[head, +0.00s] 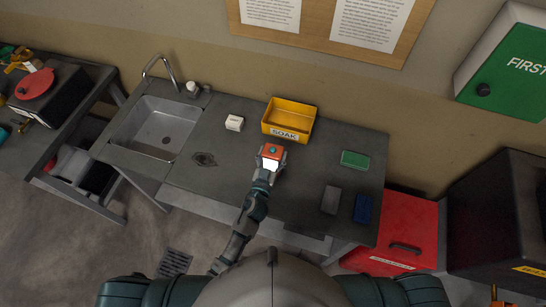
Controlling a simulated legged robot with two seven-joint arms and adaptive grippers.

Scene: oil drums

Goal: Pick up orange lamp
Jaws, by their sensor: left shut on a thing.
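An orange lamp (272,151), small and boxy with a bright white face, is at the middle of the grey workbench, just in front of the yellow bin. My left gripper (269,166) is shut on the lamp from its near side. The fingers are small in the picture, and the lamp covers part of them. I cannot tell whether the lamp touches the bench or is slightly above it. My right gripper is not in view.
A yellow bin (289,117) labelled SOAK stands behind the lamp. A white block (234,123) is left of it, near the sink (158,128). Green (354,160), grey (331,200) and blue (362,208) blocks lie to the right. A red chest (412,232) stands beside the workbench (225,187).

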